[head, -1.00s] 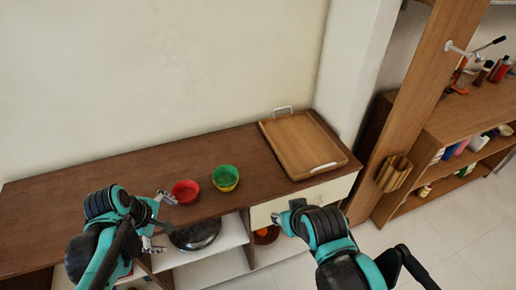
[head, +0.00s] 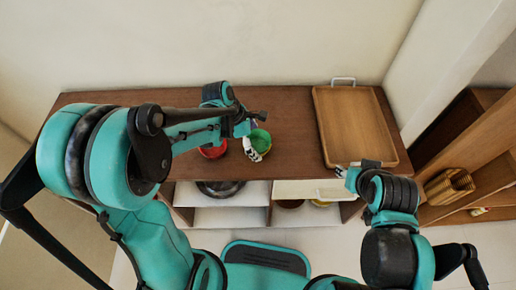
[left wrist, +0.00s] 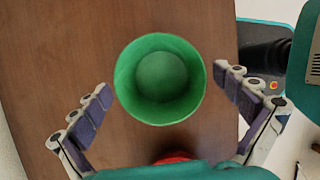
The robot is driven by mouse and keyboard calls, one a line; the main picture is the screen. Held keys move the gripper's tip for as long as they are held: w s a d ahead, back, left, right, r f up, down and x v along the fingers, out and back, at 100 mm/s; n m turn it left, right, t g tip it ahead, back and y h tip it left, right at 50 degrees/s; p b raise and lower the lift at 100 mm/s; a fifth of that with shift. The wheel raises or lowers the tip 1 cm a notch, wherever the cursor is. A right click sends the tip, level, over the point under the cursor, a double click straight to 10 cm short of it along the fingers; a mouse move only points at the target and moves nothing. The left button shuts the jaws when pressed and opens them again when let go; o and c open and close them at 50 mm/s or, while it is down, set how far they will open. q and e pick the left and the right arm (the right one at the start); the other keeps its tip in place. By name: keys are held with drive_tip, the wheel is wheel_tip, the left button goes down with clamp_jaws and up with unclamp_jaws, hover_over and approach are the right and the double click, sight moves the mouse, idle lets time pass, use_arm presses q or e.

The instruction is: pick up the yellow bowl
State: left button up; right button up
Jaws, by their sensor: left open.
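A green bowl (head: 261,138) stands on the brown cabinet top, partly behind my left gripper (head: 250,146). In the left wrist view the green bowl (left wrist: 160,78) is seen from above, its inside green. My left gripper (left wrist: 163,82) is open, with one finger on each side of the bowl and a gap at both sides. No yellow outside shows on this bowl now; whether a yellow bowl is under it is hidden. My right gripper (head: 355,168) is near the cabinet's front edge by the tray; its jaws are too small to judge.
A red bowl (head: 212,152) stands just left of the green one, and its edge shows in the left wrist view (left wrist: 175,158). A wooden tray (head: 392,150) lies at the right. A dark pan (head: 220,187) and small bowls sit on the shelves below.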

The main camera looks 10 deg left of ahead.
use_arm(q)
drive_tip(key=shift+d+f, duration=0.2)
drive_tip(key=shift+f, duration=0.45)
drive_tip(key=shift+r, duration=0.1)
drive_tip(key=c, duration=1.1)
